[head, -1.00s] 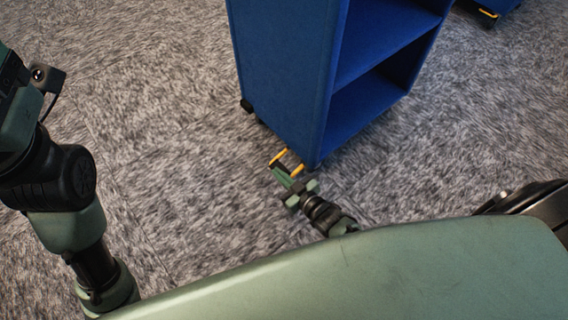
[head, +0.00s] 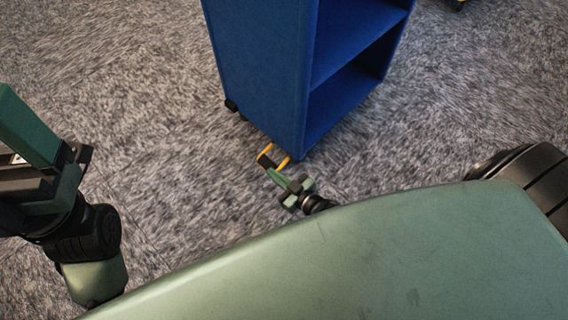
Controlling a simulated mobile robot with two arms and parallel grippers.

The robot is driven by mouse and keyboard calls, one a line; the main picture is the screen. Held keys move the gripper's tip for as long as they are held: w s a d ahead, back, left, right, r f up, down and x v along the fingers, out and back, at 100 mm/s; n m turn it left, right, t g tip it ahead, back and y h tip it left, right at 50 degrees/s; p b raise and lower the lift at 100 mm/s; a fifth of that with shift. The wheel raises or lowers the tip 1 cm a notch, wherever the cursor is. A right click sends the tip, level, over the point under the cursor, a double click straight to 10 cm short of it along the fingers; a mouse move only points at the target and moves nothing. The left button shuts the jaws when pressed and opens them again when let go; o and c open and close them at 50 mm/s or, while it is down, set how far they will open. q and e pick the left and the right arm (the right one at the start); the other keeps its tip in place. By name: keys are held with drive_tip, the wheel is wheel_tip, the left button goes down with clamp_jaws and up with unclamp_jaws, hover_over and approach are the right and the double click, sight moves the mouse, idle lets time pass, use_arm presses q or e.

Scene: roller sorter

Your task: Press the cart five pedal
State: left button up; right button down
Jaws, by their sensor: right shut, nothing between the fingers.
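A blue cart (head: 258,70) with open shelves stands upright at the top middle of the head view. Its yellow pedal (head: 283,162) sticks out low at the near bottom edge, close to the floor. My right gripper (head: 266,162) is shut and empty, with its dark fingertips at the pedal, overlapping its yellow frame in the picture. Whether the tips touch or push the pedal down cannot be told. My left arm's end (head: 45,160) is at the left edge, partly cut off and far from the cart; its finger state is unclear. No cart number is readable.
Grey carpet (head: 150,130) is clear to the left of the cart and to its right. A black caster (head: 231,105) sits under the cart's left corner.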

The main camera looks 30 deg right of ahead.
drive_tip(key=shift+p+v, duration=0.6)
drive_tip(key=shift+v, duration=1.75)
drive_tip(key=shift+a, duration=0.1)
